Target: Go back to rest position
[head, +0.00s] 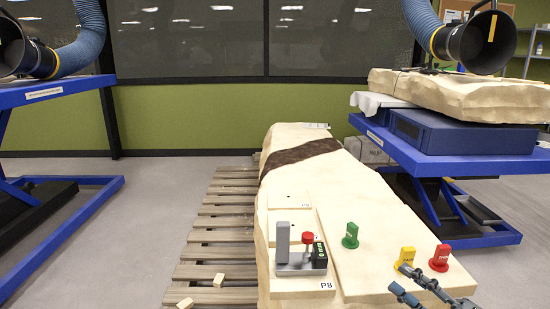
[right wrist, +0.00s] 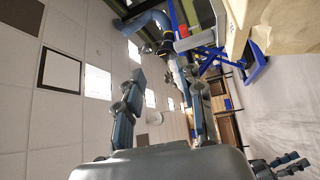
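My right gripper (head: 401,279) is at the lower right of the head view, near the front right edge of the pale slab (head: 370,265). In the right wrist view its two fingers (right wrist: 158,72) stand apart with nothing held between them. Dark jointed fingers (right wrist: 287,165), which look like my left gripper, show at the lower right corner of that view; they are too small to tell open from shut. My left gripper is not in the head view.
On the slab stand a grey holder (head: 300,268) with a red-topped piece and a dark green piece, and green (head: 350,237), yellow (head: 405,257) and red (head: 440,258) markers. The yellow and red ones are close to my right gripper. A blue lift table (head: 410,150) stands behind right.

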